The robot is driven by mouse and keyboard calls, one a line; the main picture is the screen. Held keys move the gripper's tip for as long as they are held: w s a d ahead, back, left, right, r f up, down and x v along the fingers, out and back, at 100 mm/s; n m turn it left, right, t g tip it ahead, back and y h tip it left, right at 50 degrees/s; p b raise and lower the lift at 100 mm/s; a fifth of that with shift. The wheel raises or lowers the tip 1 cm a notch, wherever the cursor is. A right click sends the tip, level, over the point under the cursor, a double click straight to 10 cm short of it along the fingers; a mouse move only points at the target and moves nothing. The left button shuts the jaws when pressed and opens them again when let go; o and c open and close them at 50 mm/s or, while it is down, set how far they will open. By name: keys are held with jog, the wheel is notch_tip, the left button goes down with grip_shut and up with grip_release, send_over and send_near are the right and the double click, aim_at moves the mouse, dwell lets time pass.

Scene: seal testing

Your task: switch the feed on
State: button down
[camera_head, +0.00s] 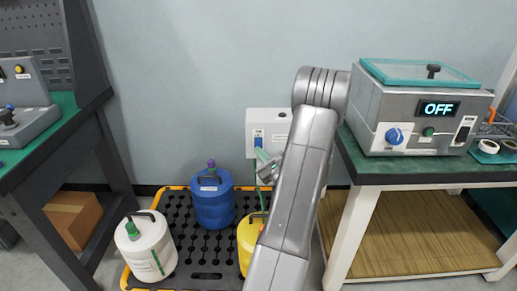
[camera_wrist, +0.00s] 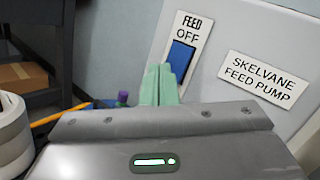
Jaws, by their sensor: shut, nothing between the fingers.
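The feed pump is a pale grey box (camera_head: 284,124) on the wall behind the pallet. In the wrist view its face carries a label (camera_wrist: 268,77) reading "SKELVANE FEED PUMP". Beside that label is a white plate with a blue rocker switch (camera_wrist: 181,56), marked "FEED" and "OFF" above it. The switch also shows as a small blue patch in the head view (camera_head: 258,142). My gripper (camera_head: 262,157) is shut and empty. Its green fingertips (camera_wrist: 160,72) are at the switch's lower left edge; I cannot tell whether they touch it.
Blue (camera_head: 211,201), white (camera_head: 146,246) and yellow (camera_head: 247,240) jugs stand on a black and yellow pallet (camera_head: 206,275) below the pump. A bench on the right holds a machine (camera_head: 413,124) whose display reads "OFF". A dark bench (camera_head: 62,140) stands at left.

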jog(key=shift+w+r, duration=0.3)
jog(key=shift+w, duration=0.15)
dwell(1.1)
jog(key=shift+s+f+b, duration=0.1)
jog(key=shift+s+b, duration=0.25)
jog(key=shift+b, duration=0.2)
jog(key=shift+s, duration=0.25)
jog(key=shift+s+b, duration=0.45)
jog(key=shift+s, duration=1.8)
jog(key=shift+w+r+p, duration=0.2)
jog(key=shift+w+p, duration=0.15)
jog(key=shift+w, duration=0.1)
jog(key=shift+s+r+p, duration=0.1)
jog(key=shift+s+p, duration=0.05)
jog(key=shift+p, duration=0.75)
jog(key=shift+p, duration=0.45)
